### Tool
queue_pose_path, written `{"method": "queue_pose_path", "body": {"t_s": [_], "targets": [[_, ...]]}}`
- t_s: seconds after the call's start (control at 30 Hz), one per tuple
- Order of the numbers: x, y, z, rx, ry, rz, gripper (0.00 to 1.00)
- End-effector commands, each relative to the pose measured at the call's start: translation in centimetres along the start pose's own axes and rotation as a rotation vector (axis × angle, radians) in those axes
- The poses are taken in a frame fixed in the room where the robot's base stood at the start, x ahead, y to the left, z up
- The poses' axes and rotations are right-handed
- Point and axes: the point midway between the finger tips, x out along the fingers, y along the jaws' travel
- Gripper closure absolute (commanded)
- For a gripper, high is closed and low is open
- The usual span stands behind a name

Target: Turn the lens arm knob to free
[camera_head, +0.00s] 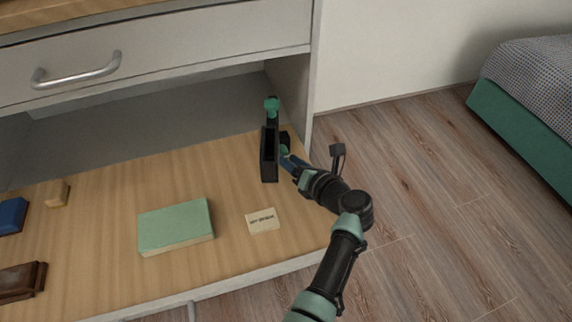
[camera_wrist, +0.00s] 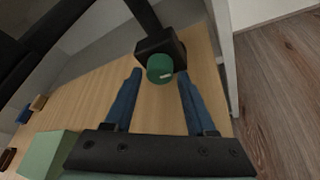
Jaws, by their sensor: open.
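A black upright stand (camera_head: 268,155) stands on the wooden shelf near its right end, with a teal-green piece (camera_head: 271,104) at its top. In the wrist view a round green knob (camera_wrist: 160,68) with a small white mark sits on a black block (camera_wrist: 158,47) at the end of a dark arm. My gripper (camera_wrist: 160,75) is open, its two blue fingers pointing at the knob, one tip on each side with visible gaps. In the head view my gripper (camera_head: 287,157) is at the stand's right side and partly hides the knob area. I cannot read the knob's setting.
A green box (camera_head: 176,226) and a small printed card (camera_head: 263,220) lie on the shelf. A blue item (camera_head: 12,215), a small wooden block (camera_head: 56,193) and a brown item (camera_head: 22,282) are at left. A drawer (camera_head: 160,55) overhangs the shelf; a side panel (camera_head: 292,92) is close behind the stand.

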Motion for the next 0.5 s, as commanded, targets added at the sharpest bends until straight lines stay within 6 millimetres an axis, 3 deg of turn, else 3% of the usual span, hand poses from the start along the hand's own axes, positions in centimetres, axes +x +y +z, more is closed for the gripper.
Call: {"method": "queue_pose_path", "body": {"t_s": [0.17,0.5], "targets": [[1.23,-0.04,-0.04,-0.002,-0.001,0.0,0.44],[1.38,0.06,0.07,-0.002,0.0,0.0,0.44]]}}
